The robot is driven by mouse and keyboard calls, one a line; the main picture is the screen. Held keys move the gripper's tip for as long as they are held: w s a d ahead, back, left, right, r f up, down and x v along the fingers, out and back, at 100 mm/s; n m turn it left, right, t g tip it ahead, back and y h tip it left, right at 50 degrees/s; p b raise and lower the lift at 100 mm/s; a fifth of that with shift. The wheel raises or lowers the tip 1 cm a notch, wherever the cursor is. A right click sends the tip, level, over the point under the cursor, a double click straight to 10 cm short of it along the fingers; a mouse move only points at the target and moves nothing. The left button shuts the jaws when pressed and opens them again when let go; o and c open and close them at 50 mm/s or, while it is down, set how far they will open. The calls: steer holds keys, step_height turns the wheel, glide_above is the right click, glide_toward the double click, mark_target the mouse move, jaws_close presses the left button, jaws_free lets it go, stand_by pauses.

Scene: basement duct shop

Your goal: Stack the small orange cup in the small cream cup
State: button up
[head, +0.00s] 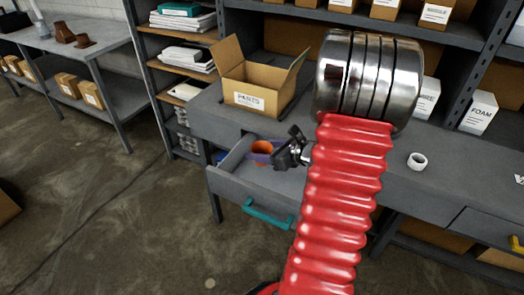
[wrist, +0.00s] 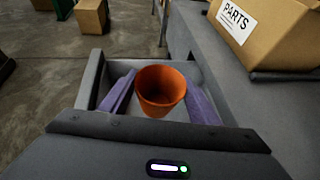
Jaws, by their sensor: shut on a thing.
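The small orange cup (head: 262,147) is between the purple fingers of my gripper (head: 264,151), upright or nearly so, over the open drawer. In the wrist view the orange cup (wrist: 161,90) shows its open mouth, with a purple finger on each side. My gripper is shut on it. The cup's height over the drawer floor is hard to tell. No cup that is clearly cream shows. A small whitish hollow round thing (head: 417,161) stands on the bench to the right of my arm; I cannot tell whether it is a cup or a roll.
The open drawer (head: 236,184) has a teal handle (head: 268,216) and surrounds the space below the cup. An open PARTS box (head: 258,86) stands on the bench behind it. A FOAM box (head: 478,112) stands at the right. The bench around the whitish thing is clear.

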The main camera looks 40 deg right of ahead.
steer(key=w+a+r+n+y, duration=0.1)
steer(key=w+a+r, duration=0.2)
steer(key=w+a, duration=0.35)
steer(key=w+a+r, duration=0.4)
steer(key=w+a, duration=0.2)
steer(key=a, duration=0.1)
steer(key=w+a+r, duration=0.3)
steer(key=a, duration=0.6)
steer(key=w+a+r+y, duration=0.1)
steer(key=w+a+r, duration=0.2)
steer(key=a, duration=0.6)
steer(key=shift+a+r+n, duration=0.3)
steer(key=shift+r+n, duration=0.1)
steer(key=shift+r, duration=0.3)
steer(key=shift+d, duration=0.4)
